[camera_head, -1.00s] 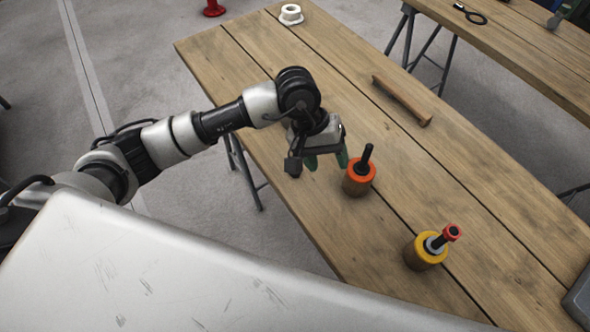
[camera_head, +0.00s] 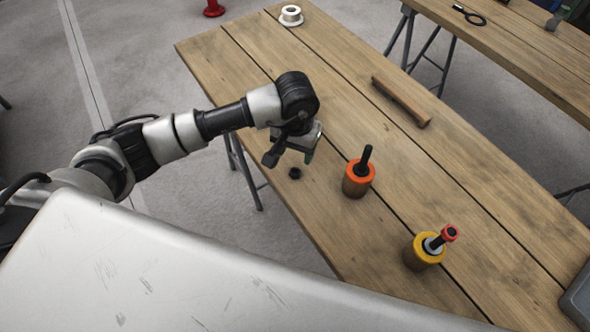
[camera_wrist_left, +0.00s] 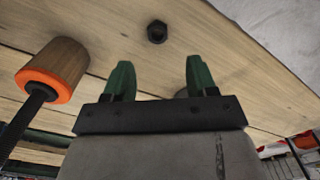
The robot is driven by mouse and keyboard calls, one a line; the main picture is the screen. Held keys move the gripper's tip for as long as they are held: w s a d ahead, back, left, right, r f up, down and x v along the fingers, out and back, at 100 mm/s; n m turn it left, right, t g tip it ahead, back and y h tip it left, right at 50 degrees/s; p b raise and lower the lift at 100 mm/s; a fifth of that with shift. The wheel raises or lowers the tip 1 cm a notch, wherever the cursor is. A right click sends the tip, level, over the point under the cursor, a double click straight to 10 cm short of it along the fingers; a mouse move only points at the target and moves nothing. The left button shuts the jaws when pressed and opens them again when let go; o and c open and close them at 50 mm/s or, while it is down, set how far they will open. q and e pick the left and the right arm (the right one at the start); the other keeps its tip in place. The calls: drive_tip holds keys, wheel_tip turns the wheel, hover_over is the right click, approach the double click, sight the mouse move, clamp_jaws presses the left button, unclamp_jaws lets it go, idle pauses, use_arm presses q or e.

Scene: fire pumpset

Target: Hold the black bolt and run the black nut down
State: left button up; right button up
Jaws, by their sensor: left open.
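The black bolt (camera_head: 365,158) stands upright in a wooden block with an orange top (camera_head: 354,181) on the table. In the left wrist view, its threaded shaft (camera_wrist_left: 22,122) shows at the left. The black nut (camera_head: 295,173) lies flat on the table, left of the block; the left wrist view shows it (camera_wrist_left: 157,31) beyond the fingertips. My left gripper (camera_wrist_left: 157,68) has its green fingers apart, with nothing between them. In the head view my left gripper (camera_head: 291,160) hangs above the table, just behind the nut. My right gripper is not in view.
A second block with a yellow top (camera_head: 428,250) holds a red-headed bolt (camera_head: 450,233) nearer the front. A wooden bar (camera_head: 402,102) lies farther back, and a white roll (camera_head: 291,14) stands at the far end. A grey case (camera_head: 578,296) is at the right edge.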

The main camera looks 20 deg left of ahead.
sight(295, 173)
use_arm(q)
drive_tip(key=shift+f, duration=0.7)
drive_tip(key=f, duration=0.1)
drive_tip(key=f+p, duration=0.1)
drive_tip(key=f, duration=0.2)
drive_tip(key=shift+s+d+p, duration=0.1)
drive_tip(key=shift+s+p, duration=0.15)
drive_tip(key=shift+p, duration=0.15)
drive_tip(key=shift+f, duration=0.6)
drive_tip(key=c, duration=1)
